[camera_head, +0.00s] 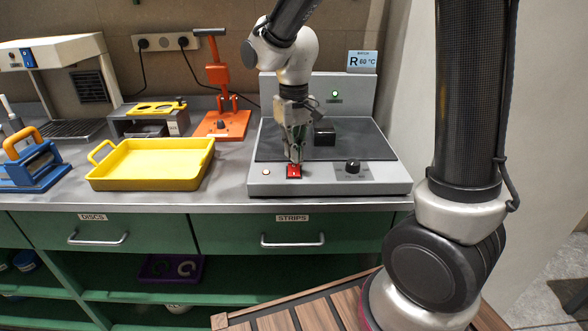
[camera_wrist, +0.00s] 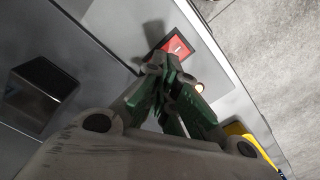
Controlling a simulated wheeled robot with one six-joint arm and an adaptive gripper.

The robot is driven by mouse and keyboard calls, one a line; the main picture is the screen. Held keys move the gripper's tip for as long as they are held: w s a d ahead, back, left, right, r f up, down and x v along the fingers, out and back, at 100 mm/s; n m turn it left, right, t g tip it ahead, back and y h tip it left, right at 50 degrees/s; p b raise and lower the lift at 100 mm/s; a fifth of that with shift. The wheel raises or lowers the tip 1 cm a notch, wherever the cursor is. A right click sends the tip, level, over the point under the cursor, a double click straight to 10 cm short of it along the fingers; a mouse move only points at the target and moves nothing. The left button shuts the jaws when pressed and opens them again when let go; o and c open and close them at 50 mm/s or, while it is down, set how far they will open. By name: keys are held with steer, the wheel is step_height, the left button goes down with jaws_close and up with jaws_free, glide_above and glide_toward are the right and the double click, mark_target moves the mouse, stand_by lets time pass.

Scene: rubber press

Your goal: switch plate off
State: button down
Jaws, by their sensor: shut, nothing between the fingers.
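The plate (camera_head: 262,142) is a grey machine with a dark top, standing at the right end of the counter. Its red switch (camera_head: 294,171) is on the front panel, and it also shows in the wrist view (camera_wrist: 177,47). My gripper (camera_head: 295,160) is shut and empty, pointing down with its fingertips at the switch. In the wrist view the fingertips (camera_wrist: 160,66) overlap the switch's near edge; I cannot tell whether they touch it.
A black knob (camera_head: 353,166) is right of the switch. A dark block (camera_head: 325,137) sits on the plate top. A sign (camera_head: 362,61) reads R 60 °C. A yellow tray (camera_head: 150,165), an orange press (camera_head: 221,124) and a blue tool (camera_head: 33,166) stand to the left.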

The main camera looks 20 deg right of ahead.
mark_target(294, 165)
steer(key=shift+f, duration=1.15)
stand_by(0.9)
steer(key=shift+r, duration=3.5)
steer(key=s, duration=0.1)
steer(key=s+d, duration=0.1)
steer(key=s+f, duration=0.1)
steer(key=shift+s+d+n, duration=0.15)
steer(key=shift+d+n, duration=0.15)
steer(key=shift+n, duration=0.1)
steer(key=s+d+r+m+t, duration=0.1)
steer(key=s+d+r+t, duration=0.1)
steer(key=s+d+r, duration=0.2)
steer(key=s+d+r+m+t, duration=0.2)
steer(key=s+d+r, duration=0.2)
steer(key=s+d, duration=0.5)
steer(key=shift+s, duration=1.35)
steer(key=shift+d, duration=0.1)
